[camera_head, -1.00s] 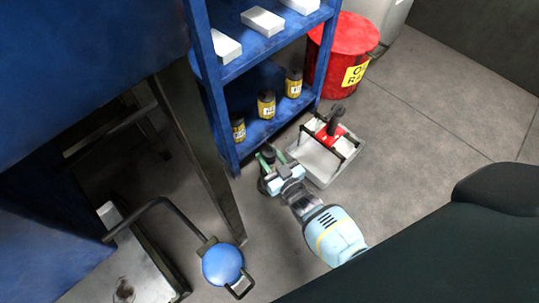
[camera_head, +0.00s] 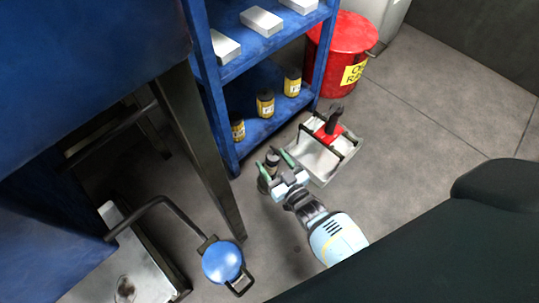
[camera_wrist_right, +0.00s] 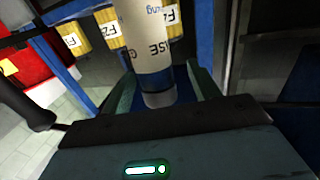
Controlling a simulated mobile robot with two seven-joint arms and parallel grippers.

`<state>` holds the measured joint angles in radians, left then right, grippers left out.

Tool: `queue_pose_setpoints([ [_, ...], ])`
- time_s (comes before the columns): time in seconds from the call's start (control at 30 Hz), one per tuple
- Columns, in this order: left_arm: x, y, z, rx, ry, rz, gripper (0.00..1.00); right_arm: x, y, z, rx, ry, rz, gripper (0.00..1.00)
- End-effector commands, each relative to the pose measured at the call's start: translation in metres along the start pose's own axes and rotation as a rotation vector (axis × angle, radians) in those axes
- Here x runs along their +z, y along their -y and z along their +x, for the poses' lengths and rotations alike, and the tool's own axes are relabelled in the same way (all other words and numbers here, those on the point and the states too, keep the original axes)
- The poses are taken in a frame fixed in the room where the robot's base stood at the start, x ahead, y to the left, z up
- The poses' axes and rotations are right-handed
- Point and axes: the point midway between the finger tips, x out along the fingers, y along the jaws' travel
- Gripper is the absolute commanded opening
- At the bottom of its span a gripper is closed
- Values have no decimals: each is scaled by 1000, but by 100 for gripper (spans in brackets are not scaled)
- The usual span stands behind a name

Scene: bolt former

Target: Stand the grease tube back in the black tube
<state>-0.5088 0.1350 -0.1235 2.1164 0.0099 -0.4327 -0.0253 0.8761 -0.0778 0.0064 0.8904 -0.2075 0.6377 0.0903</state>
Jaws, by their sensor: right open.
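The grease tube (camera_head: 270,169) is on or just above the floor in front of the shelf's near corner; its base is hard to make out. It has a dark top in the head view. In the right wrist view its cream body with dark lettering (camera_wrist_right: 146,35) shows between my finger tips. My right gripper (camera_head: 279,169) is open, with one finger on each side of the tube; contact cannot be told. An upright black tube (camera_head: 335,119) stands at a red part in a grey tray to the right. My left gripper is not in view.
The grey tray (camera_head: 321,181) lies right of my right gripper. A blue shelf (camera_head: 254,139) with several boxes and jars (camera_head: 265,104) stands behind. A red bin (camera_head: 340,50) is beyond the tray. A blue round thing (camera_head: 221,262) sits lower left. The floor at right is clear.

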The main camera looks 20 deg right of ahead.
Motion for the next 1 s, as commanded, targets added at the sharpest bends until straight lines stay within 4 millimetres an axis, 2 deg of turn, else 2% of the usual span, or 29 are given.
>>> queue_pose_setpoints([
  [0.1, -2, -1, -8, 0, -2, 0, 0, 0, 0, -22, 0, 4, -1, 61],
  [0.33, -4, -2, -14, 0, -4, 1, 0, 0, -1, -48, 0, 3, -2, 61],
  [0.83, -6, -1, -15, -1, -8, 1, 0, -1, -1, -52, 0, 2, -2, 61],
  [0.93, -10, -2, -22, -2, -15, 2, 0, -12, -1, -52, 0, -3, -2, 61],
  [1.0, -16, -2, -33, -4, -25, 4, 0, -27, -1, -51, 0, -10, -3, 61],
])
